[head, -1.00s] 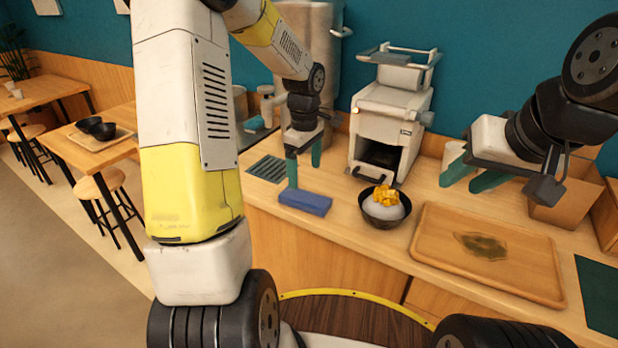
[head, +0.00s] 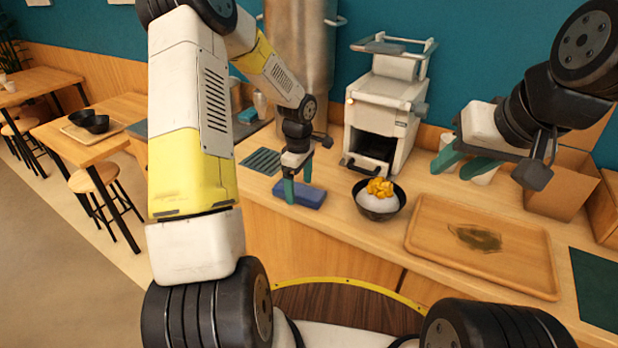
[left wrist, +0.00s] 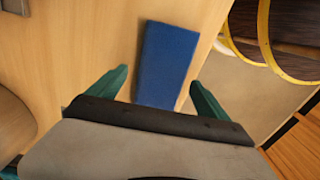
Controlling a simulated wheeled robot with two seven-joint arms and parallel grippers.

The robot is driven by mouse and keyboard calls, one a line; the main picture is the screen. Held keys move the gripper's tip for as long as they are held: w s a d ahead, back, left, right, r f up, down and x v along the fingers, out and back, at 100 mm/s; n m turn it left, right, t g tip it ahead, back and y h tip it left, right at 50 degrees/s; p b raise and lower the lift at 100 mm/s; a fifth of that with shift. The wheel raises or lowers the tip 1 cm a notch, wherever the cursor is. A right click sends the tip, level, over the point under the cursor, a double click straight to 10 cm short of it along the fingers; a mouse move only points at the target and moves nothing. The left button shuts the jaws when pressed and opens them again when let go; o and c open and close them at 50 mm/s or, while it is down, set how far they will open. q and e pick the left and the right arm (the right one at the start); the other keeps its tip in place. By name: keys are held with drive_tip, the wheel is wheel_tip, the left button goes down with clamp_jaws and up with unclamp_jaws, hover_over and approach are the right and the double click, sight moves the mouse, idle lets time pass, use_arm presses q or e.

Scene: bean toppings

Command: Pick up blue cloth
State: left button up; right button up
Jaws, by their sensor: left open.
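The blue cloth (head: 300,193) is a folded block lying flat near the front edge of the counter. It also fills the middle of the left wrist view (left wrist: 166,62). My left gripper (head: 297,188) is over the cloth, pointing down. Its green fingers are open, and in the left wrist view (left wrist: 160,88) the cloth shows between them; I cannot tell whether they touch it. Part of the cloth is hidden behind a finger in the head view. My right gripper (head: 462,168) hangs above the counter at the right, its green fingers apart and empty.
A dark bowl (head: 380,212) with white and yellow contents stands right of the cloth. A wooden tray (head: 420,238) with a dark stain lies further right. A white machine (head: 385,110) stands behind the bowl. A metal grille (head: 262,161) lies left of the cloth.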

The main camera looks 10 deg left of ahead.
sight(299, 190)
use_arm(q)
drive_tip(key=shift+c, duration=0.4)
drive_tip(key=c, duration=1.4)
drive_tip(key=shift+r, duration=0.1)
drive_tip(key=shift+r, duration=0.5)
drive_tip(key=r, duration=0.1)
drive_tip(key=s+r, duration=0.1)
drive_tip(key=shift+r, duration=0.3)
drive_tip(key=s, duration=0.5)
drive_tip(key=s+d+r, duration=0.1)
drive_tip(key=s, duration=0.9)
drive_tip(key=shift+d+r, duration=0.15)
